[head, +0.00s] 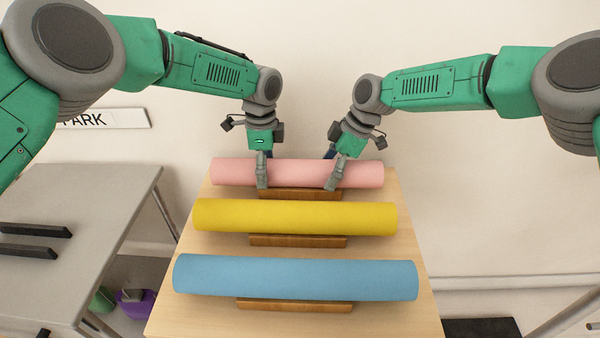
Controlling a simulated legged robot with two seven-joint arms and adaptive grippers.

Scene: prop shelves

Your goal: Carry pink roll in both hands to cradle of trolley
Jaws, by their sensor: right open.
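The pink roll (300,172) lies across the far end of a light wooden table, on a brown wooden rest. My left gripper (263,170) points down at the roll left of its middle, with one finger in front of it. The other finger is mostly hidden, so its grip is unclear. My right gripper (334,170) is open at the roll right of its middle, one finger in front and one partly hidden behind. A grey-topped stand (95,200), perhaps the trolley, is at the left. Two parallel black bars (28,251) on it may be the cradle.
A yellow roll (295,217) and a blue roll (295,277) lie nearer on the wooden table (190,318), each on a brown rest. Green and purple objects (135,303) sit low beneath the grey stand. A floor gap separates stand and table. A wall stands behind.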

